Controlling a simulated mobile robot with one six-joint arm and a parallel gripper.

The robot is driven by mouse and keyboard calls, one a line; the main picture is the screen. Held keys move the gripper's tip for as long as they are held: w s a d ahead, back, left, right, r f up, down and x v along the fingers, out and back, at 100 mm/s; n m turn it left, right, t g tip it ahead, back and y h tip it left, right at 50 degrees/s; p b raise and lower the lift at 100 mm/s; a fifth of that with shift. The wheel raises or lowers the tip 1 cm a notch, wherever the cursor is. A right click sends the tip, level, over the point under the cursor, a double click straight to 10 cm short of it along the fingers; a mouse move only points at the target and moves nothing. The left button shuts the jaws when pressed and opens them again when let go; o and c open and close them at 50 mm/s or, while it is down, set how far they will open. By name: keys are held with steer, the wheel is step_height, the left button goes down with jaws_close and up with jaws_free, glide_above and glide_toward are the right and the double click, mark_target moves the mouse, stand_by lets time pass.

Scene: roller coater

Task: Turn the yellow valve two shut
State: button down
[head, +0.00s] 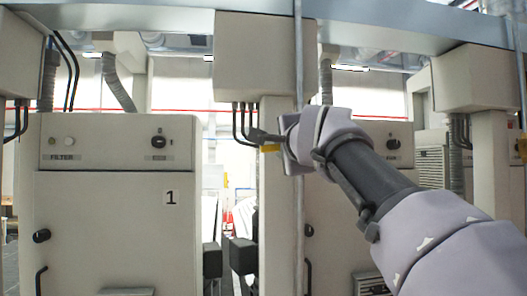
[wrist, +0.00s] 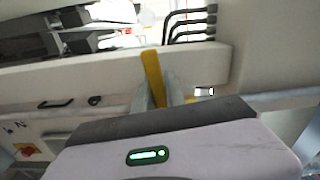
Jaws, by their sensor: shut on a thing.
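The yellow valve handle shows in the head view (head: 270,148) as a small yellow piece beside the beige post, just below my fingers. In the wrist view the yellow handle (wrist: 151,72) is a long flat lever between my fingers, with its end sticking out past them. My gripper (head: 264,137) is shut on the handle, and its fingers also show in the wrist view (wrist: 158,92). Another small yellow part (wrist: 190,98) shows just right of the fingers. My gripper hides the valve body, and I cannot read a number on it.
A beige cabinet marked 1 (head: 115,215) stands at the left, and another cabinet (head: 345,235) stands behind my arm. A thin vertical pole (head: 299,225) runs close to my gripper. Dark cables (head: 241,120) hang from the box (head: 255,55) above.

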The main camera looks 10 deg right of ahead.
steer(key=shift+r+m, duration=0.5)
steer(key=shift+m, duration=0.2)
steer(key=shift+r, duration=0.1)
